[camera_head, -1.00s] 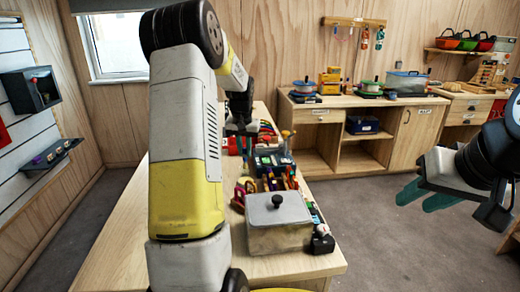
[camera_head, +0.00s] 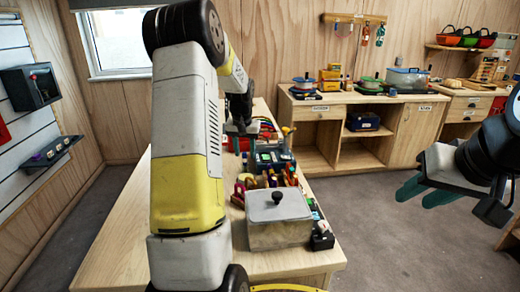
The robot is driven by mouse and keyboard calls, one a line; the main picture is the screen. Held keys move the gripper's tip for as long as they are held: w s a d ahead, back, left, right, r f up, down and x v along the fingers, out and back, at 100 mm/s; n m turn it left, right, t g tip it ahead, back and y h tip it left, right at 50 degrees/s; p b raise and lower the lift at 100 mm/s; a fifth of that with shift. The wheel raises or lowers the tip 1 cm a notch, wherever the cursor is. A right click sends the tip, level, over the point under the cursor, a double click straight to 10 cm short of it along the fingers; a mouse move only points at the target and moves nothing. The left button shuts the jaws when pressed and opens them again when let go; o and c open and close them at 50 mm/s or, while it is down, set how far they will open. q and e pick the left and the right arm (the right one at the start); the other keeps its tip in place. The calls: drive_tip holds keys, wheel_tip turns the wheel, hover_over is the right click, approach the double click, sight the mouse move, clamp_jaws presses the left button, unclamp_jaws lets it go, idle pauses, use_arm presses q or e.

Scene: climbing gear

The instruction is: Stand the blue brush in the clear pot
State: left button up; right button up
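My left gripper (camera_head: 242,146) hangs over the far part of the wooden bench, just left of the cluster of small gear. Its fingers are small and partly lost against the clutter, so I cannot tell whether they are apart or hold anything. I cannot make out the blue brush for certain. A slim upright item with a yellowish top (camera_head: 288,133) stands right of the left gripper; whether it is in the clear pot is too small to tell. My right gripper (camera_head: 425,192) is at the right over the floor, its teal fingers apart and empty.
My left arm hides part of the bench (camera_head: 118,250). A cabinet (camera_head: 335,145) stands against the back wall, with open floor before it.

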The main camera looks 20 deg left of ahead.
use_arm(q)
drive_tip(key=v, duration=0.7)
drive_tip(key=shift+r, duration=0.4)
drive_tip(key=shift+s+d, duration=0.1)
idle(0.4)
drive_tip(key=s+d+r+m+t+h, duration=0.1)
drive_tip(key=s+d+r, duration=0.4)
drive_tip(key=s, duration=0.3)
drive_tip(key=s+d+r+t, duration=0.1)
drive_tip(key=s+d+r, duration=0.35)
drive_tip(key=s, duration=0.25)
drive_tip(key=s+d+f+h, duration=0.1)
drive_tip(key=s+d, duration=0.2)
drive_tip(key=s, duration=0.4)
drive_tip(key=s+d+m+t, duration=0.1)
drive_tip(key=s+d, duration=0.3)
drive_tip(key=s, duration=0.4)
drive_tip(key=shift+s+d+f+h, duration=0.15)
drive_tip(key=shift+s+f+h, duration=0.1)
drive_tip(key=shift+f+h, duration=0.15)
